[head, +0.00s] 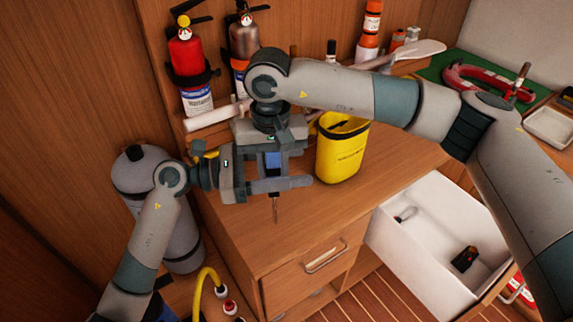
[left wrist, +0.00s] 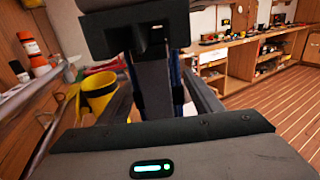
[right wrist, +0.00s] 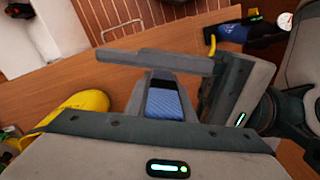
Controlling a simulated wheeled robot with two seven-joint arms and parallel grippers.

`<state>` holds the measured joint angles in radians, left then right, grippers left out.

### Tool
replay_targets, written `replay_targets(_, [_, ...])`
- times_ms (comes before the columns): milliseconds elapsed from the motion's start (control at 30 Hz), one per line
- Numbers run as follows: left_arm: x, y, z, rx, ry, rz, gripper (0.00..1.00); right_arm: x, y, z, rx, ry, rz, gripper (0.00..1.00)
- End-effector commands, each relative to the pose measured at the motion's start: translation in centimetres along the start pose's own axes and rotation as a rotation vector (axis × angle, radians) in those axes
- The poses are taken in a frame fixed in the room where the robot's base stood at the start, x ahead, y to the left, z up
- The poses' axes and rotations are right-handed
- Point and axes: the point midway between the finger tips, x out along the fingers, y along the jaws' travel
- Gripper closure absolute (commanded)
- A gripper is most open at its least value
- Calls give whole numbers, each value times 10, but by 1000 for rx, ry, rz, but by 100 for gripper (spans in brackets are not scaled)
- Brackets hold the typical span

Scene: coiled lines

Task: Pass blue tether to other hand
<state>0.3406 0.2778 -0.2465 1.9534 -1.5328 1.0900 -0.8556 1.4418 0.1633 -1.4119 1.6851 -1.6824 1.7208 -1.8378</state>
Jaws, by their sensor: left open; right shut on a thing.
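The blue tether (head: 273,160) is a small blue woven bundle held in my right gripper (head: 272,172), which points down above the counter. A thin brownish end (head: 275,208) hangs below the grippers. My left gripper (head: 288,167) comes in from the left, open, its fingers reaching across at the tether's height. In the right wrist view the tether (right wrist: 166,104) shows between my right fingers, with a left finger just beyond it.
A yellow bucket (head: 342,158) stands on the counter (head: 300,215) just right of the grippers. An open white drawer (head: 425,245) juts out at the right. Fire extinguishers (head: 187,60) hang on the back wall. A grey cylinder (head: 180,235) stands behind my left arm.

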Motion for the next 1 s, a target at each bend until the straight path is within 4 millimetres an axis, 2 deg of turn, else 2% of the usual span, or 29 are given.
replay_targets(100, [0,0,0,0,0,0,41,-1,0,0,0,1,0,100])
replay_targets(133, [0,0,0,0,0,0,45,-1,0,0,0,1,-1,100])
replay_targets(333, [0,0,0,0,0,0,93,-1,0,0,0,1,0,100])
replay_targets(367, [0,0,0,0,0,0,95,-1,0,0,0,1,-1,100])
replay_targets(400, [0,0,1,1,-2,0,95,-1,0,0,0,1,0,69])
replay_targets(467, [0,0,1,1,-2,0,95,-1,0,0,0,0,0,56])
replay_targets(800, [0,0,1,1,-2,0,95,-1,0,0,0,0,0,56])
replay_targets(1000, [0,0,1,1,-2,0,95,-13,0,-1,0,2,0,56])
